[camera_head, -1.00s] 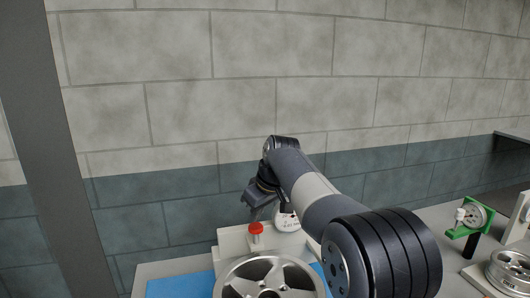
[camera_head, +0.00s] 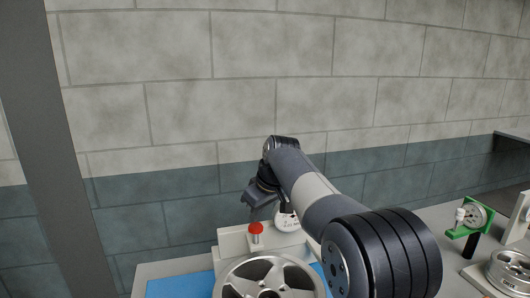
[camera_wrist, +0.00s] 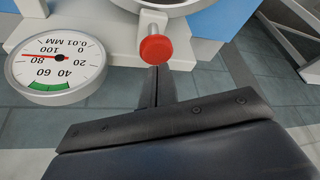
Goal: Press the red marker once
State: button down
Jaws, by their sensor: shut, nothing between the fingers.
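The red marker (camera_head: 256,228) is a small red cap on a short metal stem, on a pale block behind the silver wheel. In the wrist view the red marker (camera_wrist: 156,49) lies just beyond the tips of my gripper (camera_wrist: 161,76). My gripper (camera_head: 253,214) is shut and empty, with its fingers pointing down close to the marker. I cannot tell whether the fingertips touch it. The white dial gauge (camera_wrist: 57,66) is beside the marker and is partly hidden by my arm in the head view.
A silver wheel (camera_head: 268,275) lies on a blue mat (camera_head: 180,286) in front of the marker. A green gauge holder (camera_head: 465,231) and another wheel (camera_head: 508,272) stand at the right of the bench. A block wall (camera_head: 180,160) rises behind.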

aim_at(256, 226)
jog(key=shift+f, duration=0.1)
jog(key=shift+f+b, duration=1.05)
jog(key=shift+f, duration=0.65)
jog(key=shift+r, duration=0.2)
jog(key=shift+r+p, duration=1.6)
jog(key=shift+p, duration=0.25)
notch_tip(256, 226, up, 6)
jog(key=p, duration=0.6)
jog(key=shift+f, duration=0.15)
